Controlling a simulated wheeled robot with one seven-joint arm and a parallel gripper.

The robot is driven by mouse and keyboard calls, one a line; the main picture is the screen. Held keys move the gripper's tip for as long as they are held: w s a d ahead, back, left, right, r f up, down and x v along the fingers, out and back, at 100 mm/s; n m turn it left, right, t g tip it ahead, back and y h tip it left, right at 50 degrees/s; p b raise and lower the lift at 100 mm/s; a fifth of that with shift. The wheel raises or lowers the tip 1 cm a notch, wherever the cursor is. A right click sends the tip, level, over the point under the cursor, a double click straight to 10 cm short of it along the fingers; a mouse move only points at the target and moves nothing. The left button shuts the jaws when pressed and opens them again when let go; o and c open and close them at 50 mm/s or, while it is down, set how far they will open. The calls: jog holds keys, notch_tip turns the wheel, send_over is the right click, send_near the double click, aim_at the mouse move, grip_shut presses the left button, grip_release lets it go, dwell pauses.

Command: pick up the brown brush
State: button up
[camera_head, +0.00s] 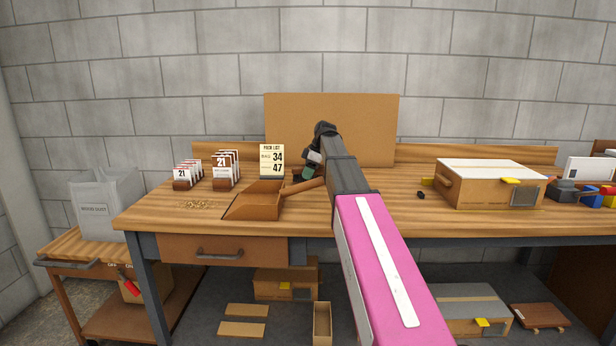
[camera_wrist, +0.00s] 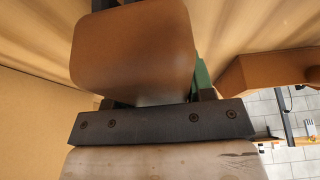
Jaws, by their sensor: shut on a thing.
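My gripper (camera_head: 309,171) is over the middle of the workbench, partly hidden by my arm. It is shut on the brown brush (camera_wrist: 135,50), a smooth, rounded brown block close to the lens in the wrist view. The dark bar with screws below it hides its lower part. A bit of green shows at the block's right side. In the head view, a brown handle (camera_head: 303,187) runs between an open brown pan (camera_head: 256,204) and my gripper. I cannot tell whether it belongs to the brush or the pan.
Small crumbs (camera_head: 196,204) lie on the workbench (camera_head: 160,212) left of the pan. A pick list card (camera_head: 272,161) and numbered card racks (camera_head: 225,168) stand behind. A wooden box (camera_head: 490,184) is at right.

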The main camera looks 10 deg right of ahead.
notch_tip(320, 180, up, 3)
jog(key=shift+w+r, duration=0.1)
jog(key=s+a+r, duration=0.1)
jog(key=a+r, duration=0.6)
jog(key=a, duration=0.4)
jog(key=shift+a, duration=0.35)
jog(key=o, duration=0.4)
jog(key=shift+c, duration=1.2)
jog(key=shift+f, duration=0.1)
